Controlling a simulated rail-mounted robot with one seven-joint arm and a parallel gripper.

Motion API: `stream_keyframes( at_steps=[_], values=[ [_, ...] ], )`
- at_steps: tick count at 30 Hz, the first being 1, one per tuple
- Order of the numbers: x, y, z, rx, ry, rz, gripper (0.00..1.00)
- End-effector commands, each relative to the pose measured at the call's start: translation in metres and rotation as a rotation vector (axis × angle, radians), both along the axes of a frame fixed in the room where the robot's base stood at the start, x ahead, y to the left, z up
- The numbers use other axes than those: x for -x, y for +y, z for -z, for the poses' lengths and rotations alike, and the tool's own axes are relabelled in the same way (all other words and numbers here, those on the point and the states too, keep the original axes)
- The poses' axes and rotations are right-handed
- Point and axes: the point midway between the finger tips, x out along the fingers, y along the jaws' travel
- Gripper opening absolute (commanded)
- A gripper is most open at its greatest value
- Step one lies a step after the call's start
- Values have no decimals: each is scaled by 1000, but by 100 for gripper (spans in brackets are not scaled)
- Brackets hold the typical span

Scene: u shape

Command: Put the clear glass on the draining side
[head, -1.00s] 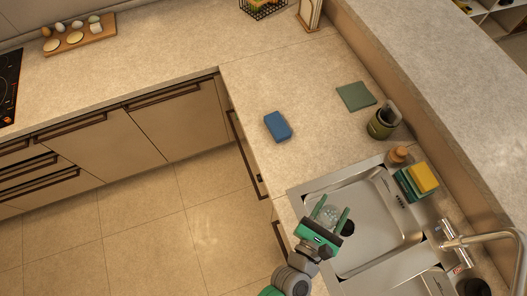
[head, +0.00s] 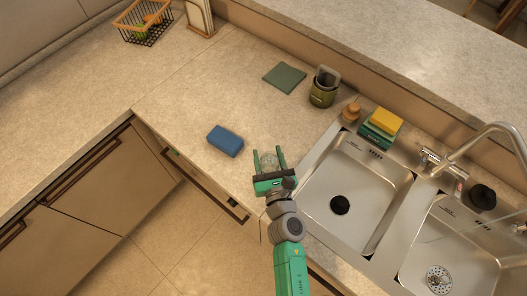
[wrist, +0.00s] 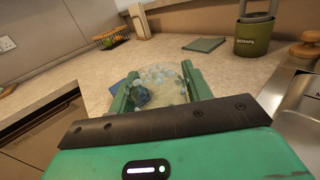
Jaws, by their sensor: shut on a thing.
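My gripper (head: 268,153) is shut on the clear glass (head: 268,161). The glass is see-through and sits between the two green fingers. In the wrist view, the glass (wrist: 160,84) fills the space between the fingers, with the counter and blue sponge showing through it. The gripper is over the front of the counter, left of the sink (head: 322,150). I cannot tell the height of the glass above the counter. The sink has a left basin (head: 350,185) with a dark drain hole and a right basin (head: 455,255) with a strainer. Which part is the draining side is unclear.
A blue sponge (head: 225,141) lies left of the gripper. The faucet (head: 480,145) stands behind the sink. Counter between sponge and cloth is clear.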

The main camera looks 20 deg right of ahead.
Motion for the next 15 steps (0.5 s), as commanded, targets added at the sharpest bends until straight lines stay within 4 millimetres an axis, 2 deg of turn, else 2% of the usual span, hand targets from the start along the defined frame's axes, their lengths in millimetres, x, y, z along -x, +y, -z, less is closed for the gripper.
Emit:
stream_keyframes(
  at_steps=[1,3,6,11,15],
  values=[
    [-15,-3,4,2,-4,-1,21],
    [-30,-7,5,1,-3,-1,21],
    [-42,-9,6,1,-1,-1,21],
    [-46,-10,7,0,-1,-1,21],
    [-45,-10,36,-2,1,0,21]
  ],
)
